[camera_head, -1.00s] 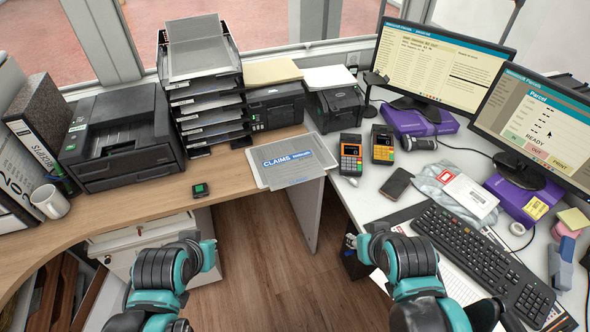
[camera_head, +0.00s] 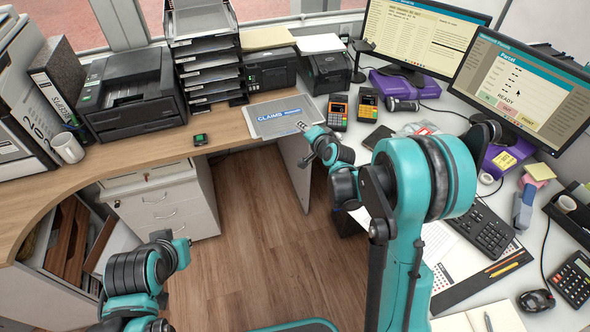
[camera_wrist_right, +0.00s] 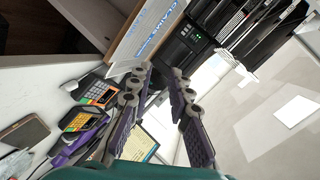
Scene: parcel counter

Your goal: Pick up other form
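A flat grey tray or folder with a blue CLAIMS label (camera_head: 268,125) lies at the wooden counter's front edge in the head view. It also shows at the top of the wrist view (camera_wrist_right: 152,22). I cannot make out separate forms on it. My right gripper (camera_head: 304,131) is at its near right corner in the head view; whether they touch is unclear. In the right wrist view its two fingers (camera_wrist_right: 156,74) are apart with nothing between them. My left gripper (camera_head: 185,245) hangs in front of the drawers, away from the counter top; its fingers are not clear.
Card terminals (camera_head: 338,112) stand just right of the tray. A stack of black trays (camera_head: 212,75) and printers (camera_head: 133,95) stand behind. Monitors, a keyboard (camera_head: 481,232) and a purple box crowd the right desk.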

